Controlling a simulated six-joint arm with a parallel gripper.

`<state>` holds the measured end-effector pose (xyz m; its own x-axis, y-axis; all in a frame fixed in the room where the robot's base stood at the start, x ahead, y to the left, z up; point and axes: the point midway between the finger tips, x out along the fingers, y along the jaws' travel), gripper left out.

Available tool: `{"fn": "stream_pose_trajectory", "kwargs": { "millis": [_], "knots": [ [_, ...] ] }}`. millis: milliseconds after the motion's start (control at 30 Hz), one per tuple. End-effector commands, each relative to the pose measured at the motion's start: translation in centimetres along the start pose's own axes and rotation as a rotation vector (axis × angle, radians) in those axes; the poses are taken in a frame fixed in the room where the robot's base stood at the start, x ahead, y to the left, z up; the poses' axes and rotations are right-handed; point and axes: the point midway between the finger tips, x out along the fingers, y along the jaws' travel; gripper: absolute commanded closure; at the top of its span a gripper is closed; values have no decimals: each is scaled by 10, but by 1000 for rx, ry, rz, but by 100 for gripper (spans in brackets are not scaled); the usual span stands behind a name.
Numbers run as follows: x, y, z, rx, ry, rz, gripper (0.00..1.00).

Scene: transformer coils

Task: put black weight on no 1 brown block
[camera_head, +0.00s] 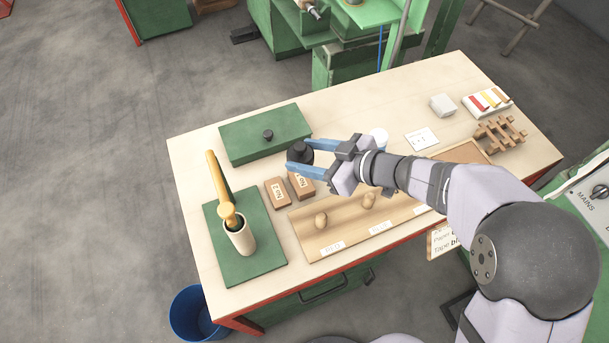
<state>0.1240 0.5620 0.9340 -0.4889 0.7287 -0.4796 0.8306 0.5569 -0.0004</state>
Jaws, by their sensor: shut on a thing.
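My gripper (298,158) is shut on the black weight (298,152), a dark round piece between its blue fingers. The weight appears held above the table, just behind two brown blocks in the picture. The left brown block (277,196) and the right brown block (301,187) lie side by side, each with a small white label. The label numbers are too small to read surely, so I cannot tell which is no 1. A finger covers the back part of the right block.
A green box with a black knob (267,135) stands behind. A wooden board (340,222) with brown pieces lies in front. A wooden lattice (499,134) stands at right.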

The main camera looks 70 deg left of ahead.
Motion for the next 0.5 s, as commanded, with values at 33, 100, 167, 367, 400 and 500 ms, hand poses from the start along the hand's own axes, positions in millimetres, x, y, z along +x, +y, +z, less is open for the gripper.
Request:
{"fn": "stream_pose_trajectory", "kwargs": {
  "millis": [33,100,167,367,400,500],
  "knots": [
    [4,0,6,3,2,-1,97],
    [8,0,15,3,3,-1,97],
    [12,0,21,2,3,-1,97],
    [20,1,35,-1,5,0,97],
    [20,1,36,-2,6,1,97],
    [20,1,36,-2,6,1,97]
  ]
}}
